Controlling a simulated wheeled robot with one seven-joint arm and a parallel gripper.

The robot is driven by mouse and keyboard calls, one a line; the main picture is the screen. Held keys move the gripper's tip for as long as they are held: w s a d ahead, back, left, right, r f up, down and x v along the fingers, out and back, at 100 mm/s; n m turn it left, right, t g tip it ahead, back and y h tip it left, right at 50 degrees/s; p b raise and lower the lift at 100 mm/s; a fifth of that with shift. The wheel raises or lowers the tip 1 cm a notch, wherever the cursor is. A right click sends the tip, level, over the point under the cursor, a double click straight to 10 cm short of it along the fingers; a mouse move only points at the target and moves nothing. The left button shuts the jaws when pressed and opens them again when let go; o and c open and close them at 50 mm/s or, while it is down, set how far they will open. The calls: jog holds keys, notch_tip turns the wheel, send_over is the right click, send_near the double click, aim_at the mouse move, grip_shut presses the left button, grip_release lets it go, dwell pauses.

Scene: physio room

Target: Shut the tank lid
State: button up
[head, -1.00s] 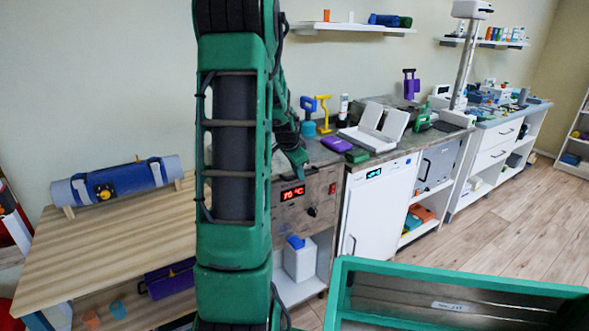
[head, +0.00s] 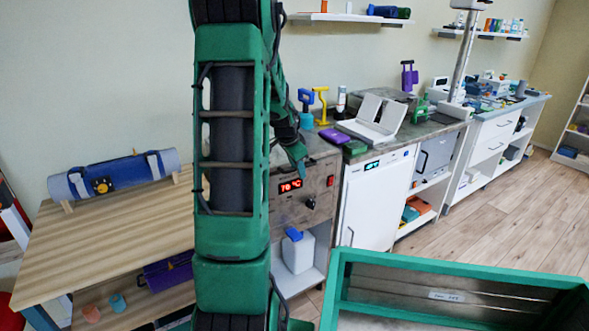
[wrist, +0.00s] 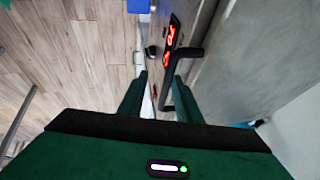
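The tank (head: 318,182) is a brownish metal unit with a red 70 °C display and a knob, partly behind my arm in the head view. The display (wrist: 170,40) also shows in the wrist view. A grey panel (wrist: 245,55), apparently the lid, fills the right of the wrist view; its angle is hard to tell. A black bar handle (wrist: 190,53) stands at its edge. My gripper (wrist: 159,76) is open, with a gap between its fingers. The handle lies close by the right finger; contact is unclear. In the head view the fingers are hard to make out beside the tank.
A wooden table (head: 110,225) with a blue roll (head: 112,176) stands left. A white cabinet (head: 375,200) adjoins the tank on the right. A white jug (head: 298,252) sits below the tank. A green-rimmed tray (head: 450,266) is at lower right. The floor beyond is clear.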

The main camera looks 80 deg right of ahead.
jog(key=v, duration=1.1)
jog(key=shift+w+a+f, duration=0.1)
jog(key=shift+w, duration=0.1)
dwell(0.4)
jog(key=w+a+n+t+y, duration=0.1)
jog(key=w+a+n, duration=0.5)
jog(key=a, duration=0.5)
jog(key=w+a+n+t+y, duration=0.1)
jog(key=w+a+n, duration=0.3)
jog(key=w+a, duration=0.55)
jog(key=s+a+f+n+y, duration=0.1)
jog(key=a+n, duration=0.4)
jog(key=a, duration=0.6)
jog(key=s+a+f+n+y, duration=0.2)
jog(key=a+n, duration=0.4)
jog(key=a, duration=0.6)
jog(key=shift+s+f+g, duration=0.2)
jog(key=shift+s+g, duration=0.2)
jog(key=shift+s, duration=0.4)
jog(key=shift+a, duration=0.1)
